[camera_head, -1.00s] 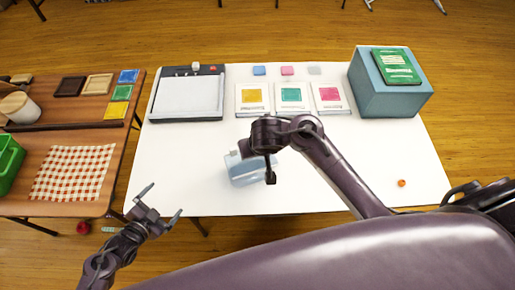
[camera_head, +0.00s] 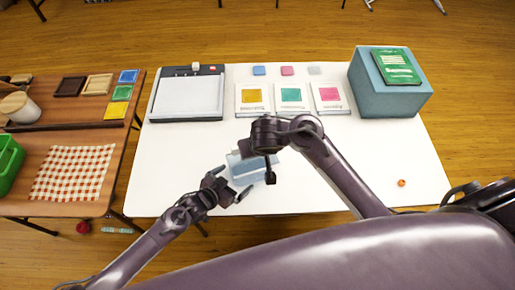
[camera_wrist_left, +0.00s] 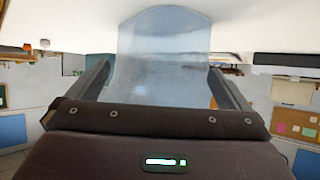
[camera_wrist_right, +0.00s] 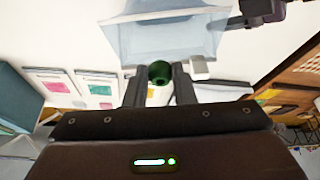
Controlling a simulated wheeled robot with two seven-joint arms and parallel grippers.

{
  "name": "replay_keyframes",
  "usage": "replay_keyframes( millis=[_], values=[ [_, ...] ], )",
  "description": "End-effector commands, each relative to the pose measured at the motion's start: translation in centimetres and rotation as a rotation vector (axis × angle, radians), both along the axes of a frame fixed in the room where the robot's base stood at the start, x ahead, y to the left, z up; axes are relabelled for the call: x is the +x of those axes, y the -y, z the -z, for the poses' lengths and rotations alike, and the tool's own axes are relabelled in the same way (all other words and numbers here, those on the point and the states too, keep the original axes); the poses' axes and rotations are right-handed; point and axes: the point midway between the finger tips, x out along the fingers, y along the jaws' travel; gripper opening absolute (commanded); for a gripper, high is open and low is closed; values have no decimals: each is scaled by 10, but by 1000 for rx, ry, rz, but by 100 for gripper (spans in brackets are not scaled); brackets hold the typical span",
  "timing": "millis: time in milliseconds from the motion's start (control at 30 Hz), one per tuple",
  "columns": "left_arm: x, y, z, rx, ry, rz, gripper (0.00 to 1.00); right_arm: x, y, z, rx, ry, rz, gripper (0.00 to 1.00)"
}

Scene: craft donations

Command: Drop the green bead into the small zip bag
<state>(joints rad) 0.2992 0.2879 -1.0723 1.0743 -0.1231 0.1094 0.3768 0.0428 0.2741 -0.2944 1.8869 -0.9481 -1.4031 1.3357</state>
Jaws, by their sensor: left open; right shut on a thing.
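The small zip bag (camera_head: 243,168) is clear and bluish and lies near the white table's front edge. It also shows between the fingers in the left wrist view (camera_wrist_left: 160,75) and beyond the fingers in the right wrist view (camera_wrist_right: 160,40). The green bead (camera_wrist_right: 160,73) is between the fingertips of my right gripper (camera_wrist_right: 159,80), close to the bag; the head view hides the bead behind my right arm. My left gripper (camera_head: 233,183) is open at the bag's front left, with a finger on either side of it; I cannot tell whether they touch it.
A small orange item (camera_head: 401,183) lies at the right. Three cards (camera_head: 291,98), a paper trimmer (camera_head: 188,97) and a blue-grey box (camera_head: 388,90) stand at the back. A brown table (camera_head: 60,140) is at the left. The white table's middle right is clear.

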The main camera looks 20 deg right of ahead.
Motion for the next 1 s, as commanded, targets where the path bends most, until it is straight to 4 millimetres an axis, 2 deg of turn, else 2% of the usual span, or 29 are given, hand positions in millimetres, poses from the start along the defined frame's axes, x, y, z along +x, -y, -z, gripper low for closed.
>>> replay_keyframes(
  millis=[100,433,767,1000],
  values=[
    [9,15,8,-1,1,1,100,0,0,0,0,0,0,2],
    [29,44,27,0,1,0,100,0,0,0,0,0,0,2],
    [38,56,36,1,1,2,100,0,0,0,0,0,0,2],
    [38,57,37,1,1,2,100,0,0,0,0,0,0,2]
  ],
)
